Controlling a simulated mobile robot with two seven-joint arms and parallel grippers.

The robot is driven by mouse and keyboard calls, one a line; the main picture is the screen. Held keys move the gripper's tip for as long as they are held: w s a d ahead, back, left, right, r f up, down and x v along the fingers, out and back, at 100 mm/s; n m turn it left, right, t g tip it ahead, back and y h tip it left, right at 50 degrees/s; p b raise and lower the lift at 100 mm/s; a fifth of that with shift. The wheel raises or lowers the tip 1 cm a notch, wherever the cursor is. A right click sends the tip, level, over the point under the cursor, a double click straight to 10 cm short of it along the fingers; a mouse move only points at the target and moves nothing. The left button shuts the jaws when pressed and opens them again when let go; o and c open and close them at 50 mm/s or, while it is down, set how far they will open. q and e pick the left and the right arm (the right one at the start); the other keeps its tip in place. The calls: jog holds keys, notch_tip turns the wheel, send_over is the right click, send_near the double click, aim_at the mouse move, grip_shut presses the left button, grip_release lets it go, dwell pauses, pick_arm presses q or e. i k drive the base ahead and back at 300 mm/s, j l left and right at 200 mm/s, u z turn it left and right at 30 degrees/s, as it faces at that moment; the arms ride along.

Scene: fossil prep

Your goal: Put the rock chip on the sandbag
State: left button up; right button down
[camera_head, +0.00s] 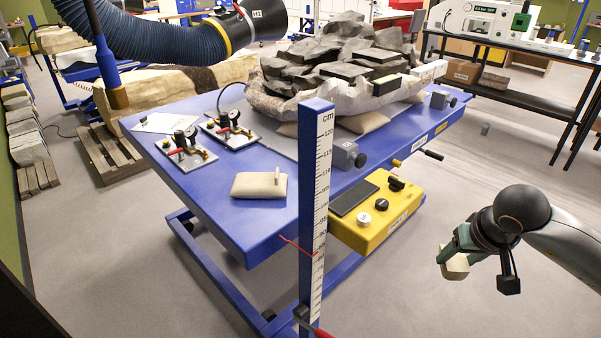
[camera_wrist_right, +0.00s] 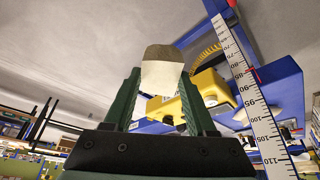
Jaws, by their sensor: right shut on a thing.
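My right gripper (camera_head: 452,257) is at the right, off the table's side and above the floor. It is shut on a pale, blocky rock chip (camera_head: 457,269). In the right wrist view the rock chip (camera_wrist_right: 162,72) sits between the two green fingers, with a white face and a grey-brown top. The beige sandbag (camera_head: 252,186) lies on the front part of the blue table (camera_head: 225,222), well left of the gripper. A small tan upright piece shows at the sandbag's right edge. My left gripper is out of view.
A blue post with a centimetre scale (camera_head: 318,180) stands at the table's front, between the gripper and the sandbag. A yellow control box (camera_head: 382,215) juts from the table's side. Gauge plates (camera_head: 186,152) and a large fossil block (camera_head: 330,85) lie further back.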

aim_at(259, 179)
jog(key=i+j+u, duration=0.2)
jog(key=i, duration=0.35)
jog(key=i+j+u, duration=0.35)
jog(key=i+u, duration=0.15)
jog(key=i, duration=0.15)
jog(key=j+u, duration=0.1)
jog(key=u, duration=0.15)
